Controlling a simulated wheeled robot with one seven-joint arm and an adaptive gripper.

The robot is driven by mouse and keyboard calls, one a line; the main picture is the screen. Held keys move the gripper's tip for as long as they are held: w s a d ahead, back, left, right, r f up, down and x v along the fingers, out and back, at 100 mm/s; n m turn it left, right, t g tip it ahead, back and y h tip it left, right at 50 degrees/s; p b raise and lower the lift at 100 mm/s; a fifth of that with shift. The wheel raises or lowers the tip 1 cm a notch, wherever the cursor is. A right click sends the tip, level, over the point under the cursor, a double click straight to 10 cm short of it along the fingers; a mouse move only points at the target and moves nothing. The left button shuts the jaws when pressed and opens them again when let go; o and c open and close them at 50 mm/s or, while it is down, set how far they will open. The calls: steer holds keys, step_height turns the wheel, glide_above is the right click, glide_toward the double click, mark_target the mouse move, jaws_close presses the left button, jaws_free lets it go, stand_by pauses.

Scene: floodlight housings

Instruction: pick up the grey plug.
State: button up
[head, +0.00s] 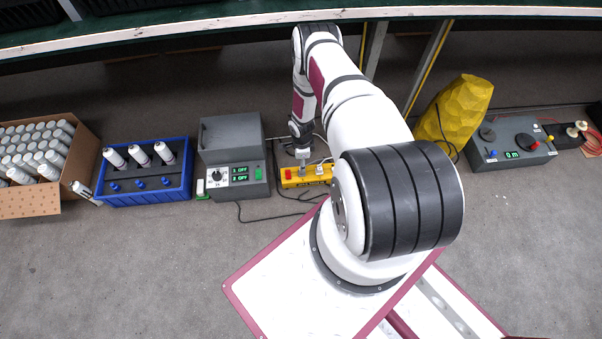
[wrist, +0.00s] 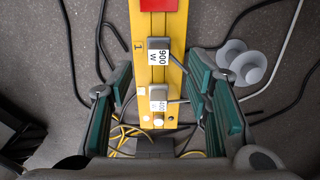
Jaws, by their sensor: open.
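A yellow power strip (wrist: 146,30) runs up the middle of the wrist view, and in the head view it lies on the floor (head: 291,182). A grey plug with a 900 W label (wrist: 158,45) sits in it. A paler grey plug with a smaller, hard-to-read label (wrist: 158,92) sits nearer to me. My gripper (wrist: 159,78) is open, with one teal-padded finger on each side of the strip. Both plugs lie between the lines of the fingers, and I see no contact. In the head view my gripper (head: 302,154) is small above the strip.
A red switch (wrist: 158,4) is on the strip. Cables lie on both sides, with pale round discs (wrist: 247,67) at right. In the head view a grey control box (head: 233,160) stands left of the strip, and a yellow faceted object (head: 455,115) stands right.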

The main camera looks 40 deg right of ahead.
steer(key=shift+s+f+b, duration=0.1)
steer(key=shift+f+b, duration=1.3)
steer(key=shift+f, duration=1.8)
jaws_close()
